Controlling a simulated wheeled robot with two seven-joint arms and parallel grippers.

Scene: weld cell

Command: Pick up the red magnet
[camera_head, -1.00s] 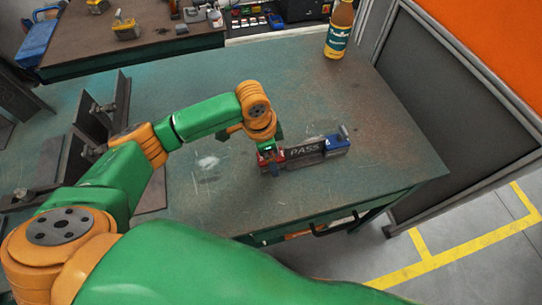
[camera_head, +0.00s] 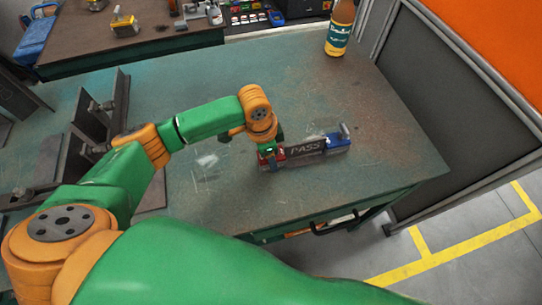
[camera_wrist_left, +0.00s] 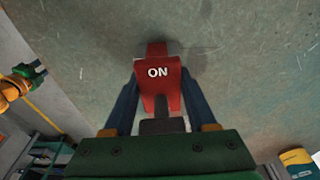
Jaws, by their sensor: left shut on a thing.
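The red magnet (camera_head: 279,154) is at the left end of a dark bar marked PASS on the green bench, in the head view. My left gripper (camera_head: 270,160) reaches down over it and partly hides it. In the left wrist view the red magnet (camera_wrist_left: 158,88), marked ON, sits between the two blue fingers of the left gripper (camera_wrist_left: 161,76). The fingers are shut on its sides. I cannot tell whether it is clear of the bench. My right gripper is not in view.
The PASS bar (camera_head: 306,147) runs to a blue block (camera_head: 337,140) with a grey knob, right of the magnet. A bottle (camera_head: 340,28) stands at the back edge. Dark steel angle pieces (camera_head: 95,115) stand at the left. The bench (camera_head: 370,110) is clear at right.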

